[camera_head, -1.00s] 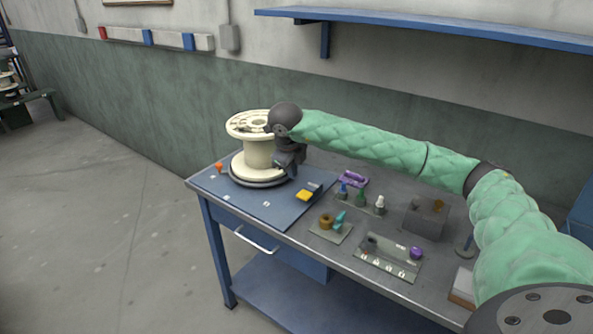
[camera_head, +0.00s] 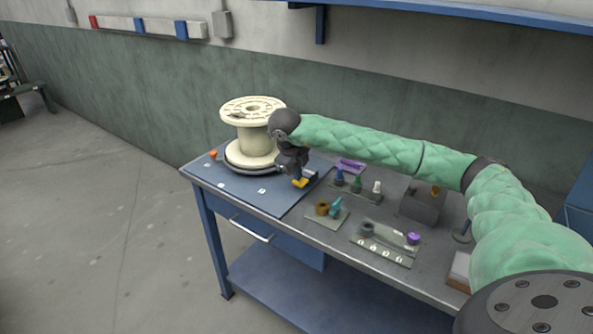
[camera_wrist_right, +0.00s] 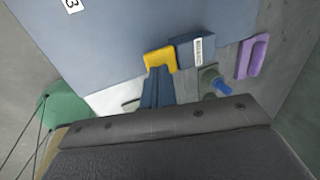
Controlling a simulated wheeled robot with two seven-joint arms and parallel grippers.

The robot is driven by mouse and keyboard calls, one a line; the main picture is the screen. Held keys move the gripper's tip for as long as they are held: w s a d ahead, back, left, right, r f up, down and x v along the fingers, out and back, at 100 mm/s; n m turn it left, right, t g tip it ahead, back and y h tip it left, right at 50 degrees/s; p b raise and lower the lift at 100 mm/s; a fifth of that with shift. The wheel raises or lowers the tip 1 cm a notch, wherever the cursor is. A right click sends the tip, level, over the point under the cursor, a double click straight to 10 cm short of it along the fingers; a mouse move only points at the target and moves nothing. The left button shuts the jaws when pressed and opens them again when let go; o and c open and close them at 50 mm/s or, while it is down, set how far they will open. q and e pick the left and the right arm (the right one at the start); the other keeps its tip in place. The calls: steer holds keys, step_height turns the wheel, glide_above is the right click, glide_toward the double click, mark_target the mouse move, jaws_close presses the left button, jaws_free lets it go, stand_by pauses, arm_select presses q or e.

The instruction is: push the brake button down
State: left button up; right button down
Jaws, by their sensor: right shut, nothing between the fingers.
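The brake button is a yellow pad (camera_head: 300,183) on the blue mat, beside a dark blue box (camera_head: 313,175). My right gripper (camera_head: 297,177) is shut and empty, pointing down at the yellow pad and covering part of it. In the right wrist view the shut fingers (camera_wrist_right: 159,72) end at the near edge of the yellow pad (camera_wrist_right: 160,59). The labelled blue box (camera_wrist_right: 192,47) is just right of it. I cannot tell whether the fingertips touch the pad or whether it is pressed. My left gripper is not in view.
A cream spool (camera_head: 252,140) stands on a dark round base behind and left of my gripper. Coloured pegs (camera_head: 356,184), a purple tray (camera_head: 350,166), small plates (camera_head: 328,209) and a grey block (camera_head: 422,201) lie to the right.

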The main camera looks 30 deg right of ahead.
steer(key=shift+f+b, duration=0.95)
steer(key=shift+f, duration=0.55)
steer(key=shift+r, duration=0.25)
steer(key=shift+r+p, duration=0.3)
steer(key=shift+r, duration=0.1)
steer(key=shift+d+p+v, duration=0.2)
steer(key=shift+p+v, duration=0.1)
steer(key=shift+v, duration=0.65)
steer(key=shift+d+p+v, duration=0.15)
steer(key=shift+p+v, duration=0.1)
steer(key=shift+v, duration=0.65)
steer(key=shift+w+r, duration=0.15)
steer(key=shift+r, duration=0.1)
